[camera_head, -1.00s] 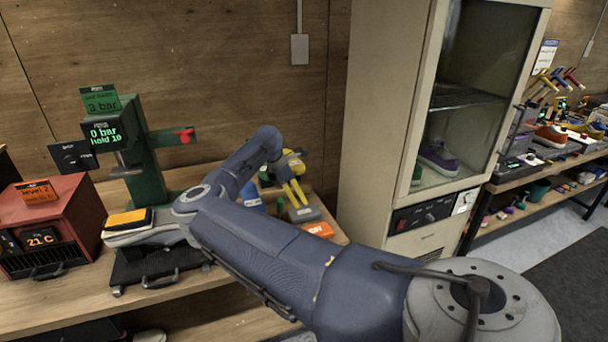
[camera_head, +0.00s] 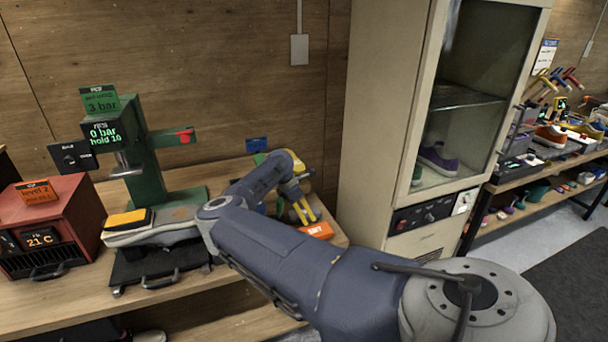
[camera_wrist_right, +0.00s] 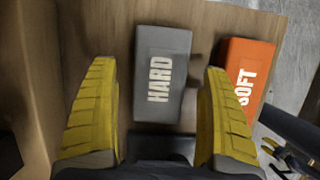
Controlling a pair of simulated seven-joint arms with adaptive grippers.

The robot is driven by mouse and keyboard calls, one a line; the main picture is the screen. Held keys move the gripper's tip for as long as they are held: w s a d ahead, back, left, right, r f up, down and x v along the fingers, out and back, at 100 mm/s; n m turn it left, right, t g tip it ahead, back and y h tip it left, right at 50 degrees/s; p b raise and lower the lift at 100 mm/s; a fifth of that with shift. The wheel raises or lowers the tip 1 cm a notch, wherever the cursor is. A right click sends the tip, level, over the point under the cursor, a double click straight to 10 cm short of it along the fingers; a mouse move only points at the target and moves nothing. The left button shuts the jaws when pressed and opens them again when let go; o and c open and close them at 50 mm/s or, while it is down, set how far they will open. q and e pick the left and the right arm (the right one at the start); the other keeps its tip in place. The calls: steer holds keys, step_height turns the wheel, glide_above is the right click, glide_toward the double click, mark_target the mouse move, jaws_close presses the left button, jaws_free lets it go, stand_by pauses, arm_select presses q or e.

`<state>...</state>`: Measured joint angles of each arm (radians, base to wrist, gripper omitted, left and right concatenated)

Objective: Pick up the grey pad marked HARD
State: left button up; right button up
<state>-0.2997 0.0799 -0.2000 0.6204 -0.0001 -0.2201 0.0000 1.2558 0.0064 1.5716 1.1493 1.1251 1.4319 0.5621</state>
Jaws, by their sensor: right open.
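The grey pad marked HARD (camera_wrist_right: 160,75) lies on the wooden bench, between the two yellow fingers of my right gripper in the right wrist view. My right gripper (camera_wrist_right: 160,68) is open, one finger on each side of the pad; I cannot tell whether either touches it. In the head view my right gripper (camera_head: 306,213) is low over the bench's right end and mostly hides the grey pad. My left gripper is not in view.
An orange pad marked SOFT (camera_wrist_right: 248,72) lies close beside the right finger, and also shows in the head view (camera_head: 317,230). A tall beige cabinet (camera_head: 385,120) stands to the right. A green press (camera_head: 148,160) and red heater box (camera_head: 60,225) stand left.

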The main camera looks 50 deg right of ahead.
steer(key=shift+d+f, duration=0.1)
steer(key=shift+f, duration=0.3)
steer(key=c, duration=1.4)
steer(key=shift+r, duration=0.1)
